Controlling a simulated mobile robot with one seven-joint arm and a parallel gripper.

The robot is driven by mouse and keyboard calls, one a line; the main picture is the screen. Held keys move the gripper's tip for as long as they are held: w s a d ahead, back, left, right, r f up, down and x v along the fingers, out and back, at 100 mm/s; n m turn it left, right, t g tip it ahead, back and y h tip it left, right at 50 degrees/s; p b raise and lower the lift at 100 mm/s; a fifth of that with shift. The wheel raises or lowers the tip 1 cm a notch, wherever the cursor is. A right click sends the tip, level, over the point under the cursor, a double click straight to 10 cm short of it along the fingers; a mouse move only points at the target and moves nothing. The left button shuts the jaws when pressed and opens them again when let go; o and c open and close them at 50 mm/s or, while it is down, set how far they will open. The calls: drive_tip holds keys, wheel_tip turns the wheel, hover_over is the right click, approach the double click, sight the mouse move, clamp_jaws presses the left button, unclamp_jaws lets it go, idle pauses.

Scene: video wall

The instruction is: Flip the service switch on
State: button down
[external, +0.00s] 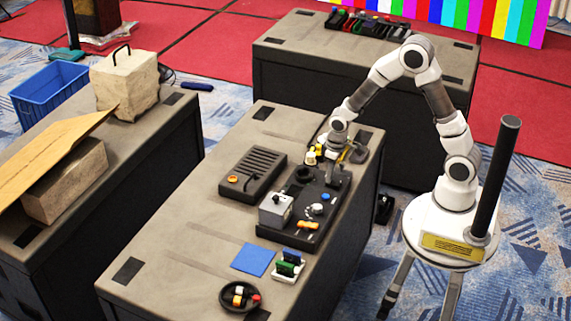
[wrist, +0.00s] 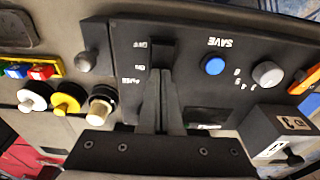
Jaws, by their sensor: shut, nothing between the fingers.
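The black control panel (wrist: 190,40) fills the upper part of the wrist view, upside down; it also shows on the middle bench in the external view (external: 300,235). A dark switch (wrist: 162,50) sits on it beside small white labels that appear to read OFF and ON. My gripper (wrist: 161,75) is shut and empty, its fingertips right at this switch. Its fingers partly cover the switch, so I cannot tell its position or whether they touch it. In the external view my gripper (external: 343,158) is low over the panel's far end.
A blue button (wrist: 213,66) marked SAVE, a grey knob (wrist: 267,74) and a grey box (wrist: 283,128) lie right of the fingers. White, yellow and brass-coloured pegs (wrist: 67,101) stand at left. A slotted dark box (external: 252,172) and blue mat (external: 253,259) lie on the bench.

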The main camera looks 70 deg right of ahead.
drive_tip(key=shift+f, duration=0.1)
drive_tip(key=shift+s, duration=0.15)
drive_tip(key=shift+s+r, duration=0.2)
drive_tip(key=shift+s, duration=0.55)
wheel_tip(320, 180, up, 14)
drive_tip(key=s+p, duration=0.2)
drive_tip(key=p, duration=0.2)
drive_tip(key=shift+p, duration=0.3)
drive_tip(key=shift+f, duration=0.15)
